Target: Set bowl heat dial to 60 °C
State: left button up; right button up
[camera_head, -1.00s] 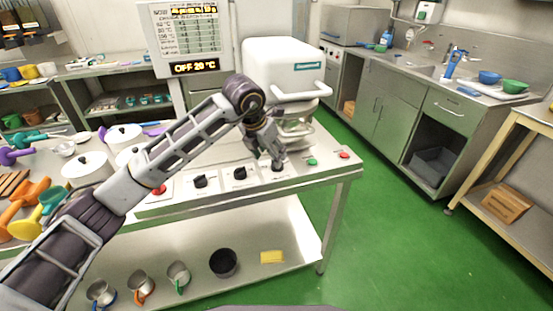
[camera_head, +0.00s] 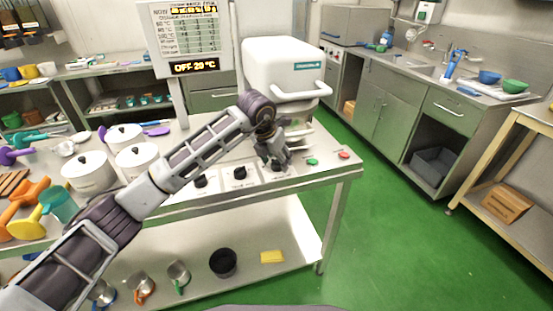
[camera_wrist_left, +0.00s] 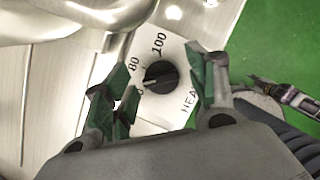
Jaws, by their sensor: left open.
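The bowl heat dial (camera_wrist_left: 161,77) is a black knob on a white plate, with "80", "100" and "HEA" readable in the left wrist view. A light pointer mark on the knob faces the lower number, which a finger partly hides. My left gripper (camera_wrist_left: 162,88) is open, with one green-padded finger on each side of the dial; I cannot tell whether they touch it. In the head view my left gripper (camera_head: 276,160) is over the right part of the front panel and hides most of that dial. The display (camera_head: 195,66) reads "OFF 20 °C". My right gripper is not in view.
Two other black knobs (camera_head: 239,172) sit left of the gripper. A green button (camera_head: 312,162) and a red button (camera_head: 344,155) lie to its right. The white mixer head (camera_head: 284,66) stands just behind. White lidded pots (camera_head: 88,172) are at left.

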pick_arm(q)
jog(key=shift+c, duration=1)
jog(key=c, duration=0.7)
jog(key=shift+c, duration=0.7)
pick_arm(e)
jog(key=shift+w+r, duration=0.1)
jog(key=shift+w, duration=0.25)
